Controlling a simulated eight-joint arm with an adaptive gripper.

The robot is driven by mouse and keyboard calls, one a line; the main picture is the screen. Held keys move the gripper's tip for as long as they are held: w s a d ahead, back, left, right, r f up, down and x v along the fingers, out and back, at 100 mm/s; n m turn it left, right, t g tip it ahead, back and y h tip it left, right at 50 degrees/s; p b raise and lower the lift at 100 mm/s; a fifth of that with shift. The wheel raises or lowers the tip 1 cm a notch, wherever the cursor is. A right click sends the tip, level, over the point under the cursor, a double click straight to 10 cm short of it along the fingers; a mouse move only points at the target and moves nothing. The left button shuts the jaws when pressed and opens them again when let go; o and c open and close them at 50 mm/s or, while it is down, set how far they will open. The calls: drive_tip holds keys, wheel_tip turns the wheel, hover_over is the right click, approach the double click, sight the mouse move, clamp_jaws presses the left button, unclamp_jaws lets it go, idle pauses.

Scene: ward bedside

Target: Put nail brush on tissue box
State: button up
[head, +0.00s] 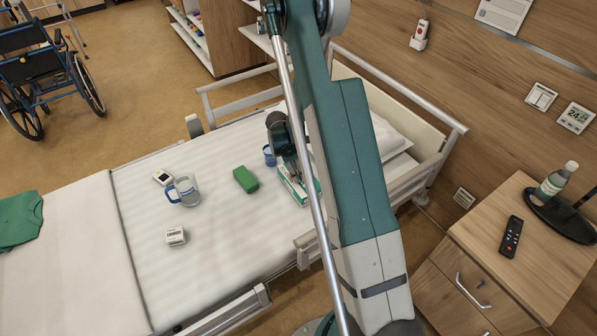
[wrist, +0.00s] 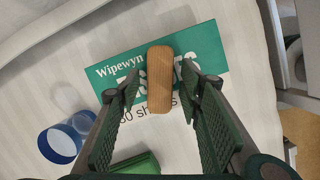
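The tissue box (wrist: 112,62), white and green with printed lettering, lies on the bed and fills the middle of the wrist view. In the head view the tissue box (head: 299,191) is partly hidden by my arm. The nail brush (wrist: 160,68), a light wooden block with rounded ends, lies over the box's printed top face. It appears to rest there; its underside is hidden. I cannot make out the brush in the head view. My gripper (wrist: 160,84) is open above the box, one finger on each side of the brush, with visible gaps to both.
A blue-rimmed cup (wrist: 60,143) and a green block (head: 245,179) are close beside the box. A clear mug (head: 187,191), a small dark-and-white device (head: 162,177) and a small white box (head: 176,236) lie farther left on the bed (head: 150,290). A bed rail (head: 240,105) runs behind.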

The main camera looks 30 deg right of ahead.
drive_tip(key=shift+r, duration=0.1)
idle(0.3)
drive_tip(key=p+v, duration=0.3)
drive_tip(key=v, duration=0.9)
drive_tip(key=shift+r, duration=0.15)
idle(0.5)
